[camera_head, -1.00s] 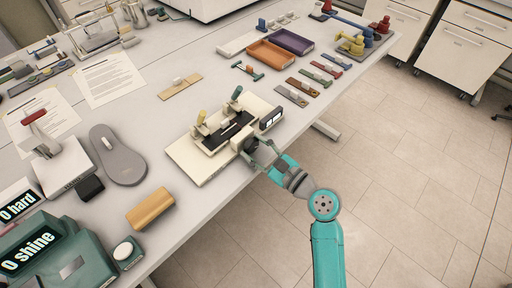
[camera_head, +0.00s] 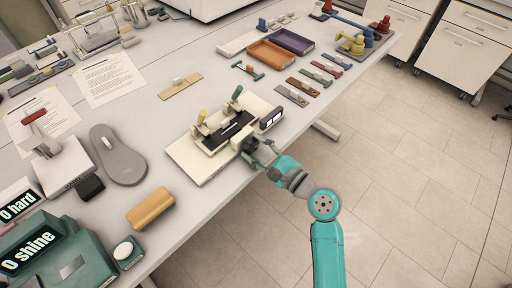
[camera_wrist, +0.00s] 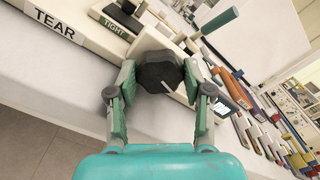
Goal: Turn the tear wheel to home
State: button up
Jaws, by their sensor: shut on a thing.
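The tear tester (camera_head: 190,160) is a cream machine near the table's front edge; TEAR and TIGHT labels show on it in the wrist view. Its tear wheel (camera_wrist: 160,74) is a dark, lobed knob with a white pointer line that slants toward the lower right of its face. In the head view, the wheel (camera_head: 249,146) sits on the tester's front side, partly behind my fingers. My gripper (camera_wrist: 158,80) is shut on the wheel, one green finger on each side. It also shows in the head view (camera_head: 259,150).
A small display (camera_head: 271,119) stands at the tester's right end, close to my gripper. Several coloured strips lie to the right. Open floor lies in front.

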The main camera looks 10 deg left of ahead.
jog(key=o, duration=1.1)
jog(key=shift+o, duration=0.2)
